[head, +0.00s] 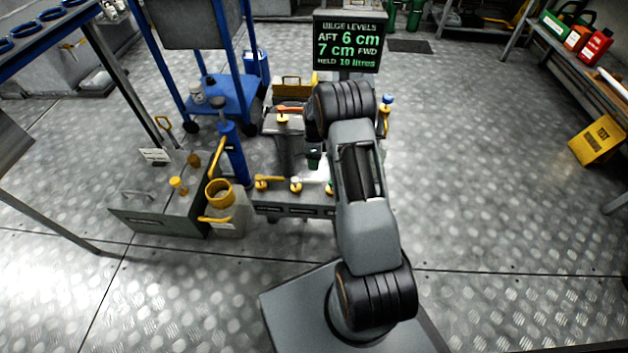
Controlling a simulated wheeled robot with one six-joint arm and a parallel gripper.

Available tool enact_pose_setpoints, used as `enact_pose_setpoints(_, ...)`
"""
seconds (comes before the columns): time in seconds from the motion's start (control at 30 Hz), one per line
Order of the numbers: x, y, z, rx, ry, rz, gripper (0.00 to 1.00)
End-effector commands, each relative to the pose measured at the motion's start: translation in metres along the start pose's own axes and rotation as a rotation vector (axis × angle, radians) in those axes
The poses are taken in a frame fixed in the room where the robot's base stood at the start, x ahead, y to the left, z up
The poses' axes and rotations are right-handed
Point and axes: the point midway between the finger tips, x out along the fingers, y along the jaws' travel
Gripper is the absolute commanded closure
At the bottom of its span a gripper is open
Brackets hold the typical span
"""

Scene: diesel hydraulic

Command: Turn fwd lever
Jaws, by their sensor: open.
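A low grey valve block stands on the floor ahead with a row of yellow levers. The left lever (262,183) and the middle lever (296,185) show clearly; the right one (330,187) is partly covered by my arm. Dark labels on the block's front (290,210) are too small to read, so I cannot tell which lever is fwd. My arm rises from the base and bends at a dark elbow above the block.
A display (347,43) reads AFT 6 cm, 7 cm FWD, held 10 litres. A yellow-necked can (227,215) and grey box (160,212) stand left. A blue cart (235,95) stands behind.

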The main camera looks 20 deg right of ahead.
Motion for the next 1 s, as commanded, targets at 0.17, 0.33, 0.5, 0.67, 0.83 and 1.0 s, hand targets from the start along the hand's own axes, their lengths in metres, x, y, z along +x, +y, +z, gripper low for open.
enact_pose_setpoints(0.17,0.039,0.0,0.0,-0.002,0.0,0.002,0.55)
enact_pose_setpoints(0.33,0.064,0.0,0.0,-0.002,0.0,0.001,0.55)
enact_pose_setpoints(0.5,0.079,0.0,0.0,-0.002,0.0,0.001,0.55)
enact_pose_setpoints(0.67,0.085,0.0,0.0,-0.002,0.0,0.0,0.55)
enact_pose_setpoints(0.83,0.085,0.0,0.0,-0.003,0.0,0.0,0.55)
enact_pose_setpoints(1.0,0.085,0.0,0.0,-0.002,0.0,0.0,0.58)
